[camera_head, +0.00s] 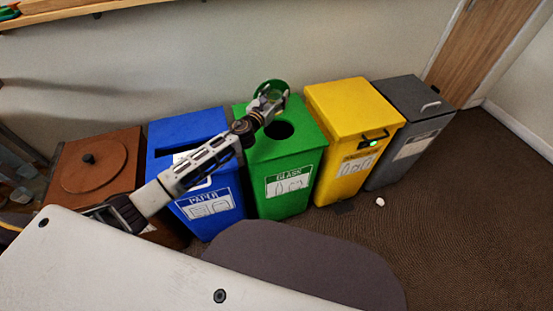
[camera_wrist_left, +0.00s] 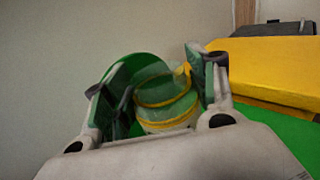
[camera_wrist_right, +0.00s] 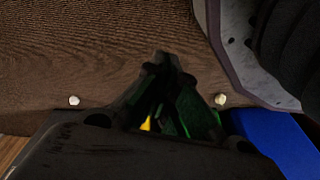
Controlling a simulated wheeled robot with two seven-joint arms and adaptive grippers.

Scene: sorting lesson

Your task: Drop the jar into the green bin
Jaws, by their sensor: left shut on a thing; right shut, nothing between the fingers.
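The jar (camera_wrist_left: 165,95), clear greenish glass with yellow bands, is between the fingers of my left gripper (camera_head: 270,96). In the left wrist view both fingers of this gripper (camera_wrist_left: 160,88) are shut on it. A round green disc (camera_wrist_left: 120,66) shows behind the jar; I cannot tell whether it is a lid of the bin. The green bin (camera_head: 257,170), labelled GLASS, has a round dark hole in its top. The gripper and jar are near the back of its top, above and behind the hole in the picture. My right gripper (camera_wrist_right: 165,85) is shut and empty in the right wrist view.
A blue PAPER bin (camera_head: 165,165) stands left of the green bin, with a brown box (camera_head: 75,200) further left. A yellow bin (camera_head: 345,100) and a grey bin (camera_head: 405,92) stand to its right. A small white object (camera_head: 380,201) lies on open brown floor.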

